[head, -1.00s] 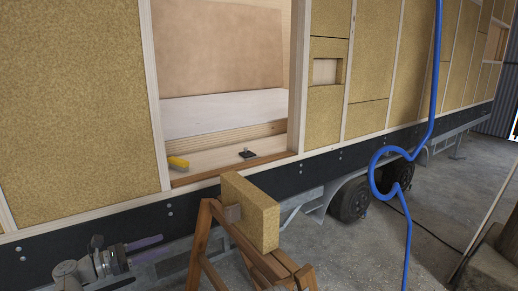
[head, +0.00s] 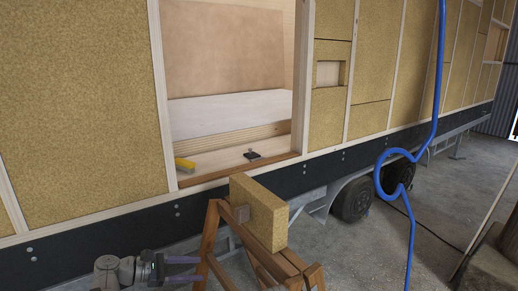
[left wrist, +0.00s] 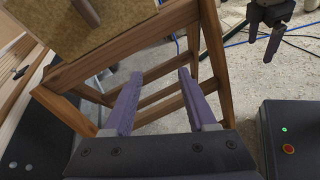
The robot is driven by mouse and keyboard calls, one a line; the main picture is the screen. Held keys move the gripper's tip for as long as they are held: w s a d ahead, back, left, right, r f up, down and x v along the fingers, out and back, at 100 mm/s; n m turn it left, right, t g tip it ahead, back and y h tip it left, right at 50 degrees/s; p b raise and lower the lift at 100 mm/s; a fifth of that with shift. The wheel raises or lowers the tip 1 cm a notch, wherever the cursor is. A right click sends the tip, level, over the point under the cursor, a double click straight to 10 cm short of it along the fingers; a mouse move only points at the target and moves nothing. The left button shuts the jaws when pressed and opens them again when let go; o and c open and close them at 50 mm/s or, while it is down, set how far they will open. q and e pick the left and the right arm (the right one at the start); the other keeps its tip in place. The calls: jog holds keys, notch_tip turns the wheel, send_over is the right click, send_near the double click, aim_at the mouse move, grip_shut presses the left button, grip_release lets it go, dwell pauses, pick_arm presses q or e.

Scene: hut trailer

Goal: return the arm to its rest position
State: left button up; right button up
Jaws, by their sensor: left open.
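My left gripper (head: 196,269) is low at the left in the head view, in front of the trailer's black sill. Its purple fingers point right toward the wooden trestle (head: 213,232). In the left wrist view the left gripper (left wrist: 160,74) has its two fingers apart, with nothing between them but the trestle's legs and floor behind. My right gripper (left wrist: 274,42) shows at the top right of the left wrist view, hanging with a purple finger down; its opening is unclear.
An insulation block (head: 262,214) stands on the trestle near the left gripper. The trailer wall opening holds a yellow item (head: 184,164) and a small dark item (head: 252,155) on its ledge. A blue hose (head: 411,235) hangs at right. Concrete floor (head: 345,250) is clear between.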

pick_arm(q)
jog(key=s+d+f+m+g+y+p, duration=0.3)
jog(key=s+d+f+m+g+y, duration=0.3)
jog(key=d+m, duration=0.4)
jog(key=s+d+f+m+y+p, duration=0.2)
jog(key=s+m+y, duration=0.6)
jog(key=m, duration=0.5)
jog(key=shift+s+d+f+y+p, duration=0.15)
jog(key=shift+s+d+y+p, duration=0.15)
jog(key=shift+s+d+p, duration=0.55)
jog(key=shift+s+a, duration=0.2)
jog(key=shift+a, duration=0.1)
